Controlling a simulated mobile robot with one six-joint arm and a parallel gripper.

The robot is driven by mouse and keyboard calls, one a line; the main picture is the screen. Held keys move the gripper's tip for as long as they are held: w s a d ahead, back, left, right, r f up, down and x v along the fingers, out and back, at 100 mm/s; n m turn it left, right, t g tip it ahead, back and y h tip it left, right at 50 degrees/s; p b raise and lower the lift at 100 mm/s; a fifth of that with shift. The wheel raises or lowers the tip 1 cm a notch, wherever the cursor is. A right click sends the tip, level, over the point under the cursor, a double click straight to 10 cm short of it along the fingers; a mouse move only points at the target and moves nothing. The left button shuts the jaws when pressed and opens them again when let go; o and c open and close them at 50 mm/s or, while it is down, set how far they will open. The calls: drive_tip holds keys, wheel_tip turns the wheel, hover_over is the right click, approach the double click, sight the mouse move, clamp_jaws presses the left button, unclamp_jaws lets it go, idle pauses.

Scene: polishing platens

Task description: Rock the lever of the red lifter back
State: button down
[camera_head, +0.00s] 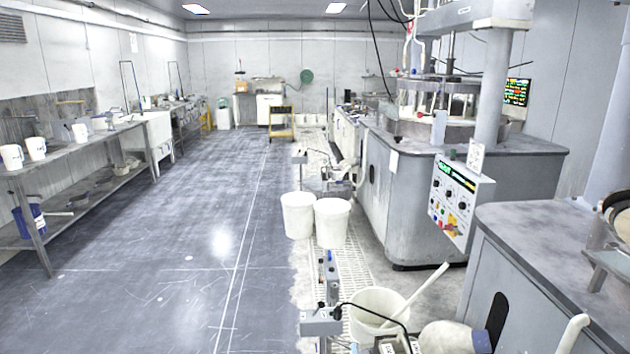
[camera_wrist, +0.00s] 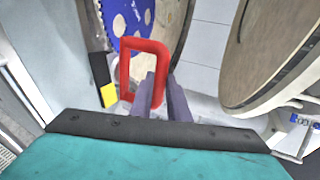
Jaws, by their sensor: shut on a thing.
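A red loop-shaped handle (camera_wrist: 125,72), the only red part of the lifter I can make out, stands upright in the middle of the wrist view. My gripper (camera_wrist: 161,80) comes up from the bottom of that view with its two dark fingers close together. The fingers are shut on the right-hand side of the red loop. The lower part of the loop is partly hidden behind the fingers, and the lifter's base is not clearly seen. I cannot pick out the red lifter or my gripper in the head view.
In the wrist view a large round brown-faced disc (camera_wrist: 270,48) stands close at right, and a blue toothed disc (camera_wrist: 127,16) lies behind the loop. A yellow block (camera_wrist: 109,97) is at left. The head view shows white buckets (camera_head: 298,215), grey machines (camera_head: 420,205) and open floor (camera_head: 200,200).

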drive_tip(key=shift+s+a+b, duration=0.2)
drive_tip(key=shift+s+a, duration=0.05)
drive_tip(key=shift+a, duration=0.35)
drive_tip(key=shift+s+a+b, duration=0.2)
drive_tip(key=shift+a, duration=0.4)
drive_tip(key=a+b, duration=0.1)
drive_tip(key=s+a+b, duration=0.1)
drive_tip(key=a+b, duration=0.1)
drive_tip(key=s+a+b, duration=0.1)
drive_tip(key=a+b, duration=0.1)
drive_tip(key=shift+s+a+r, duration=0.1)
drive_tip(key=shift+a, duration=0.15)
idle(0.6)
